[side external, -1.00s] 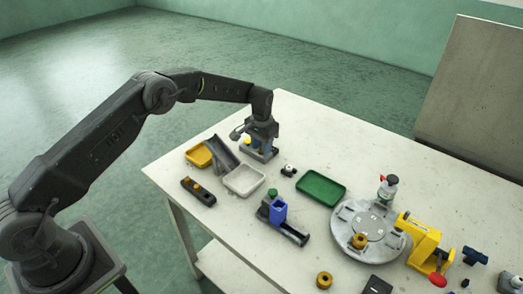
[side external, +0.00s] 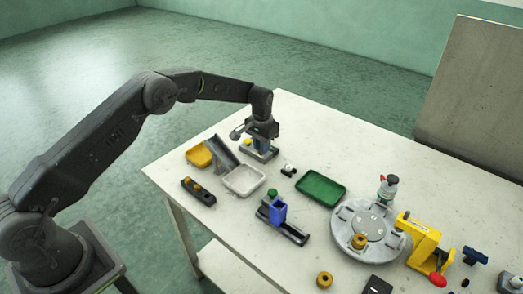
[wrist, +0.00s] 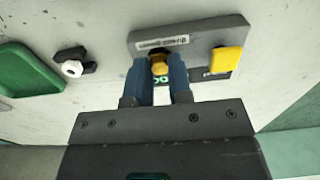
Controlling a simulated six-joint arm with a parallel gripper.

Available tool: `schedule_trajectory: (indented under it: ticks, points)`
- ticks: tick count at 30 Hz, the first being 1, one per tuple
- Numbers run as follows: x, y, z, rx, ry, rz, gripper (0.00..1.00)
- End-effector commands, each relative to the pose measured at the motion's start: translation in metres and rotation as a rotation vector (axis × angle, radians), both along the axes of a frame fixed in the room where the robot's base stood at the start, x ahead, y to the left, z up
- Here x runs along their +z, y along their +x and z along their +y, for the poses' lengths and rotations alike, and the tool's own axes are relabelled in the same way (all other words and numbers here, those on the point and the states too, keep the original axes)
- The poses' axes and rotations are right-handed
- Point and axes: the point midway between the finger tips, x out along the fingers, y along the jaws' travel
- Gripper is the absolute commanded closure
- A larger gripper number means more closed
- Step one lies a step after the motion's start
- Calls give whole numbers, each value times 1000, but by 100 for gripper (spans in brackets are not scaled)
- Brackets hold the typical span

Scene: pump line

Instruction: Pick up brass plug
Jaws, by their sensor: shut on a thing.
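The brass plug (wrist: 160,66) is a small gold-coloured piece between the two blue fingers in the wrist view. My gripper (wrist: 160,75) is shut on it. A grey block (wrist: 190,37) with a white label and a yellow square piece (wrist: 227,60) lies just beyond the fingertips. In the side view my gripper (side external: 261,143) points down over this grey block (side external: 262,156) at the far left of the table. The plug is hidden there by the fingers. I cannot tell whether it is clear of the block.
Yellow (side external: 199,155) and white (side external: 244,189) trays and a dark angled chute (side external: 223,154) stand near the gripper. A small black-and-white part (side external: 289,170) and a green tray (side external: 320,187) lie to the right. A round grey fixture (side external: 346,240) stands farther right.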

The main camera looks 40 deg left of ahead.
Motion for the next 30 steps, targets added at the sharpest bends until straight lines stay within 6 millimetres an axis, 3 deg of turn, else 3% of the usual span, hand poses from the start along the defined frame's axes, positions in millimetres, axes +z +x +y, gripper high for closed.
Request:
schedule_trajectory:
  ticks: [30]
  points:
    - [13, 0, 0, 0, 0, -1, 98]
